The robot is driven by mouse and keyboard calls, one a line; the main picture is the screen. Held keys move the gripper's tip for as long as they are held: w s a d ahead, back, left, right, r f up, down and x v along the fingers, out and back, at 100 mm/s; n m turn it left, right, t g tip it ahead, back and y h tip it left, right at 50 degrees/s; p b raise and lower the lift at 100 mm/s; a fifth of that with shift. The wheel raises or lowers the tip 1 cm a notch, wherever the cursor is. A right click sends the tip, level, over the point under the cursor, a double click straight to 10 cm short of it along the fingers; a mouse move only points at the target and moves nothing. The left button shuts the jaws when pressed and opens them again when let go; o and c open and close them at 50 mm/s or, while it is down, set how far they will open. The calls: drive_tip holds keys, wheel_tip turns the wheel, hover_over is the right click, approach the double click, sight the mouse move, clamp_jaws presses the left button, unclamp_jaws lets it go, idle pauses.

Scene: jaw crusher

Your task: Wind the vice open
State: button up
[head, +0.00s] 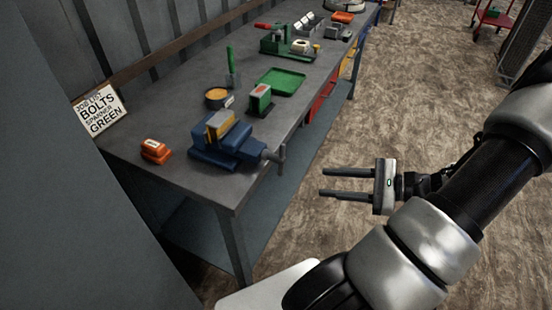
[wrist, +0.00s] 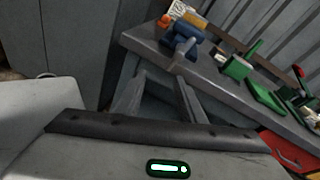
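A blue vice (head: 226,146) stands on the near end of the grey workbench, with a yellow and grey block at its jaws. Its grey handle (head: 280,155) sticks out at the right, past the bench's front edge. The vice also shows in the wrist view (wrist: 181,36), with the handle (wrist: 184,50) toward the camera. My gripper (head: 322,184) is open and empty in the air, right of the handle and clear of it. Its two fingers point left toward the bench. The jaw gap of the vice is partly hidden by the block.
On the grey workbench (head: 190,180) are an orange block (head: 155,151), a job list sign (head: 101,109), a green-and-grey block (head: 260,100), a round orange-rimmed dish (head: 217,97) and a green tray (head: 281,82). Floor right of the bench (head: 400,110) is free.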

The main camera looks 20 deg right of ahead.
sight(285, 162)
drive_tip(key=w+a+m+t, duration=0.1)
drive_tip(key=w+a, duration=0.2)
drive_tip(key=w, duration=0.1)
drive_tip(key=w+a+t+b, duration=0.1)
drive_tip(key=w+a, duration=0.1)
drive_tip(key=w, duration=0.2)
drive_tip(key=w+a+m+t+b, duration=0.1)
drive_tip(key=w+a, duration=0.2)
drive_tip(key=w, duration=0.2)
drive_tip(key=shift+a+m+t, duration=0.3)
drive_tip(key=shift+a, duration=0.05)
